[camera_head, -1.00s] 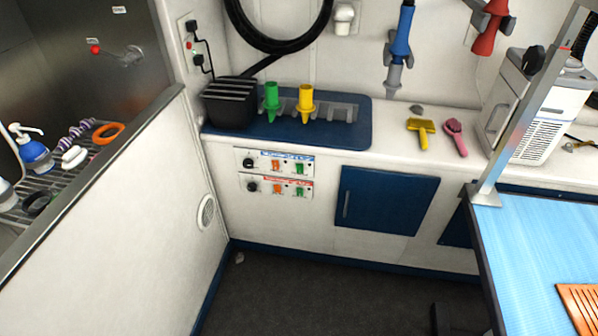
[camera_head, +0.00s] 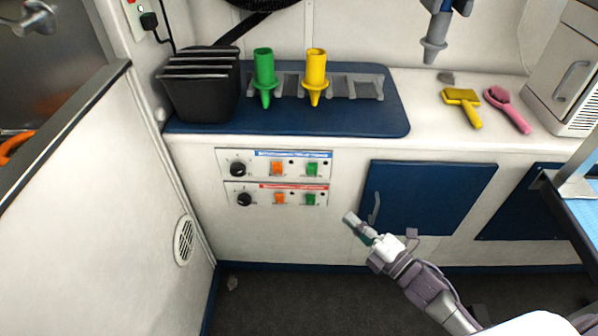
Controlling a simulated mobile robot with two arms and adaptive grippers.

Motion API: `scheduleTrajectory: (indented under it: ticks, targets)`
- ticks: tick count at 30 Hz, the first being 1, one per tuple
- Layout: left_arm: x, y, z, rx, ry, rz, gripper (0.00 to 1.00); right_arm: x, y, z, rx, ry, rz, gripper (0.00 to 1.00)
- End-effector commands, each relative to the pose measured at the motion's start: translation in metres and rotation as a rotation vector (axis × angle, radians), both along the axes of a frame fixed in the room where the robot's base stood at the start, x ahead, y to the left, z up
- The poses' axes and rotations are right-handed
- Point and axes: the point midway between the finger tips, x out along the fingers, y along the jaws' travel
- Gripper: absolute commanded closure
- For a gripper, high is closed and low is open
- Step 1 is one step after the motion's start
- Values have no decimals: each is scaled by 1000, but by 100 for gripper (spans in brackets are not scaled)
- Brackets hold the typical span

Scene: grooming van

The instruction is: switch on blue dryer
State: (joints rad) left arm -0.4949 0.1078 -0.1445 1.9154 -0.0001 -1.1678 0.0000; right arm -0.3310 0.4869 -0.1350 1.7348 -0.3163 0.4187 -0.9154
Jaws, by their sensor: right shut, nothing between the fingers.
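The upper control panel (camera_head: 258,163) has a blue label strip, a black knob (camera_head: 238,169), an orange switch (camera_head: 277,168) and a green switch (camera_head: 312,168). The lower panel (camera_head: 262,194) has a red label strip and the same kind of controls. The blue dryer's grey nozzle (camera_head: 435,42) hangs at the top of the view, its upper part cut off. My right gripper (camera_head: 350,219) is shut and empty, in front of the cabinet wall, below and right of both panels and apart from them. My left gripper is out of view.
A blue cabinet door (camera_head: 427,197) with a handle is just behind my right gripper. The wall at left and the table at right (camera_head: 586,215) bound the space.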

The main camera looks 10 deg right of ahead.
Motion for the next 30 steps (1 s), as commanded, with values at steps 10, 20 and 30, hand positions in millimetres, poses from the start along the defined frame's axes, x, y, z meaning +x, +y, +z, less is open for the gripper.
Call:
scheduleTrajectory:
  ticks: [10,20,30]
  targets:
    - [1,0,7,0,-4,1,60,-2,7,14,-33,-62,30,100]
    - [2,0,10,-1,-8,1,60,14,15,16,-31,-63,30,100]
    - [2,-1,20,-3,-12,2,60,76,50,24,-30,-63,29,100]
